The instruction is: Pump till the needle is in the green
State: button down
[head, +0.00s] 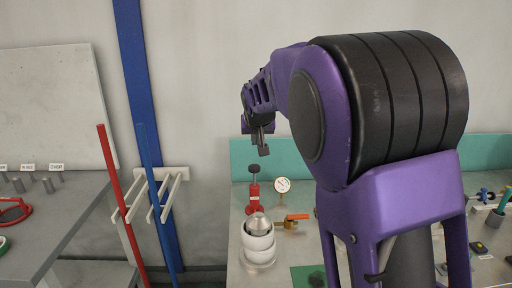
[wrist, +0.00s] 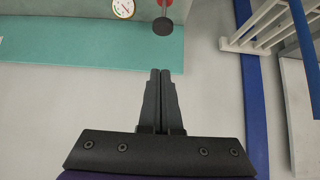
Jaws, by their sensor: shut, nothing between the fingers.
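The hand pump (head: 254,190) is red with a dark plunger knob (head: 254,169) on top and stands on the right-hand bench. The knob also shows at the top of the wrist view (wrist: 163,26). The round white gauge (head: 282,185) stands just right of the pump. Its face is partly visible in the wrist view (wrist: 123,7), with coloured marks, but I cannot tell the needle's position for sure. My gripper (head: 262,143) is shut and empty above the pump, apart from the knob. Its closed fingertips (wrist: 161,72) point toward the knob in the wrist view.
In front of the pump are stacked white bowls (head: 258,242) and an orange-handled valve (head: 296,218). A teal back panel (head: 239,158) runs behind the bench. Red (head: 119,190) and blue (head: 155,190) poles stand by a white rack (head: 176,178) at left.

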send_over(255, 174)
notch_tip(255, 174, down, 5)
notch_tip(255, 174, down, 3)
jog(key=shift+f, duration=0.95)
jog(key=shift+f+b, duration=1.6)
jog(key=shift+f, duration=0.8)
jog(key=shift+s, duration=0.1)
